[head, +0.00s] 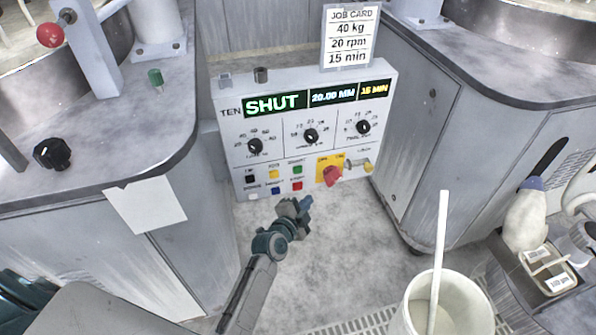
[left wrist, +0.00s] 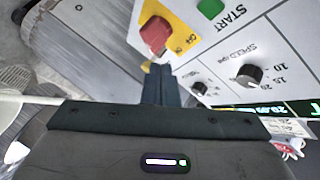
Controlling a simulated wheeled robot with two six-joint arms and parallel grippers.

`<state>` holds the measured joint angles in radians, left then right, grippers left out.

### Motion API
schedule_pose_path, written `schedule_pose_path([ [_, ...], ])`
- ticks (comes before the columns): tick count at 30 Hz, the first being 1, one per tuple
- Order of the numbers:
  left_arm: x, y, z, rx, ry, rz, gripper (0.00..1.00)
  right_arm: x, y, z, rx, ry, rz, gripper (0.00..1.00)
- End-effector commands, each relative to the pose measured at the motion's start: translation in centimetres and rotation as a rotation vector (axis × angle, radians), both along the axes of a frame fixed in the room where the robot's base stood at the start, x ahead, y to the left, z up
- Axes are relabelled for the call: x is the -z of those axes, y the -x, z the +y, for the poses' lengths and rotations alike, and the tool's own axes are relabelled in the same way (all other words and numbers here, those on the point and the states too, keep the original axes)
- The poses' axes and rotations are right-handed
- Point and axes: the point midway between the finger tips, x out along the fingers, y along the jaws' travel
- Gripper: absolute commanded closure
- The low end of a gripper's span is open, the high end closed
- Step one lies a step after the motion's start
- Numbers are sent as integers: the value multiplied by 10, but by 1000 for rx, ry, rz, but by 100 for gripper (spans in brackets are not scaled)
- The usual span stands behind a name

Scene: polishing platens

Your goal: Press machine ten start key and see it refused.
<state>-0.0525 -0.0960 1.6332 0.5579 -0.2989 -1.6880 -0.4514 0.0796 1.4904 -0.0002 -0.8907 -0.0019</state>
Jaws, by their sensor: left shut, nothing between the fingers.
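The machine ten control panel (head: 290,130) stands at the centre of the head view, its green display (head: 276,104) reading SHUT. The green start key (head: 297,169) is in the lower key rows; it also shows in the left wrist view (left wrist: 210,8), marked START. My left gripper (head: 305,203) is shut and empty, in front of and below the keys. In the left wrist view its fingertips (left wrist: 159,70) appear near the red rotary switch (left wrist: 156,32), and the start key is off to their upper right. I cannot tell whether they touch anything. My right gripper is out of view.
The red switch on its yellow plate (head: 322,165) and a latch (head: 362,165) sit right of the keys. A job card (head: 349,37) stands above the panel. Grey machine cabinets flank it. A white bucket (head: 449,308) with a stick stands at lower right. The floor before the panel is clear.

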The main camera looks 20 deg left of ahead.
Motion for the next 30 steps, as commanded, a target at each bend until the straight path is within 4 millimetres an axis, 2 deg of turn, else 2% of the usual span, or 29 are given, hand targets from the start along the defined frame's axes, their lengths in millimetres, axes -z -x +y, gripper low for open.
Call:
schedule_pose_path([
  [8,0,-8,6,1,-2,2,100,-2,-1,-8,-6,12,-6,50],
  [20,2,-54,37,0,-1,1,100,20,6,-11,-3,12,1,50],
  [24,2,-63,43,1,-1,1,100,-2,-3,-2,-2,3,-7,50],
  [30,2,-71,48,1,0,2,100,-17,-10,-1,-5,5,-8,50],
])
